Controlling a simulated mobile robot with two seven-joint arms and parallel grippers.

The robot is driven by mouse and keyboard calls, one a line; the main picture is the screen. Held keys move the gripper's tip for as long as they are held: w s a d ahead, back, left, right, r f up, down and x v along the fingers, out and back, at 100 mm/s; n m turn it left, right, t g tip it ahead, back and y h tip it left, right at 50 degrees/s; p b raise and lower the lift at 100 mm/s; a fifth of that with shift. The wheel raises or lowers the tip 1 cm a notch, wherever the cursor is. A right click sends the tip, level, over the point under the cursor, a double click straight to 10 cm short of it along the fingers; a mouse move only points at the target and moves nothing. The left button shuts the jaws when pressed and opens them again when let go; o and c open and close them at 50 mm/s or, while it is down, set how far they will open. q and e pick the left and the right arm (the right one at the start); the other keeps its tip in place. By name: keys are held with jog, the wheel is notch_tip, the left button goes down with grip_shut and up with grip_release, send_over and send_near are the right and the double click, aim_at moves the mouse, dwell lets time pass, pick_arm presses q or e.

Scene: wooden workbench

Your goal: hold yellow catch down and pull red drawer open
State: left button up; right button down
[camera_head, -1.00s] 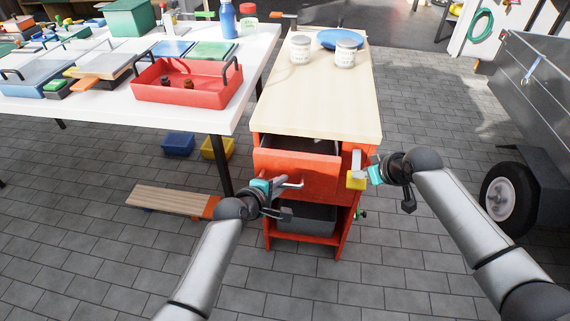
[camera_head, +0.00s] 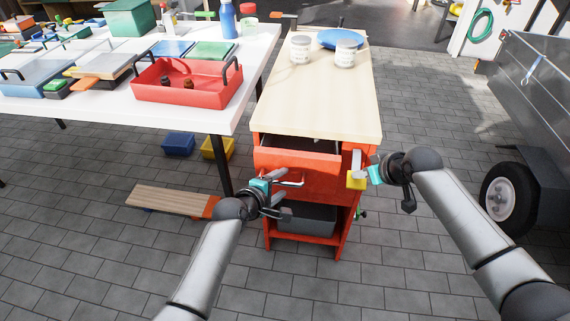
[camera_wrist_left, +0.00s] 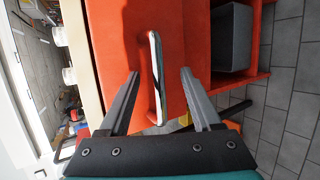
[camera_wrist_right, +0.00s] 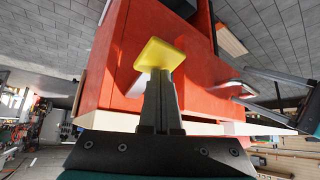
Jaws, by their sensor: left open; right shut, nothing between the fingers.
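The red drawer (camera_head: 318,178) is the upper one in the red cabinet. It stands partly out, with a dark opening above its front. Its metal handle (camera_wrist_left: 156,80) lies between the spread fingers of my left gripper (camera_wrist_left: 160,76). That gripper (camera_head: 283,198) is open around the handle, apart from it on at least one side. The yellow catch (camera_head: 355,181) is at the right of the drawer front and also shows in the right wrist view (camera_wrist_right: 160,54). My right gripper (camera_wrist_right: 159,85) is shut and empty, its tips at the catch; contact is hard to tell.
The cabinet's wooden top (camera_head: 315,100) holds two white jars and a blue plate (camera_head: 340,39). A grey bin (camera_head: 308,217) sits in the shelf below the drawer. A white table (camera_head: 90,112) with a red tray (camera_head: 187,92) stands left. A metal trailer (camera_head: 530,90) stands right.

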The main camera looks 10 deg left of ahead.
pick_arm(q)
jog(key=v, duration=1.2)
dwell(0.3)
notch_tip(320, 180, up, 8)
jog(key=p, duration=0.8)
pick_arm(e)
notch_tip(320, 180, up, 8)
jog(key=shift+f, duration=0.25)
pick_arm(q)
notch_tip(320, 180, up, 6)
jog(key=p, duration=0.6)
pick_arm(e)
jog(key=v, duration=1.5)
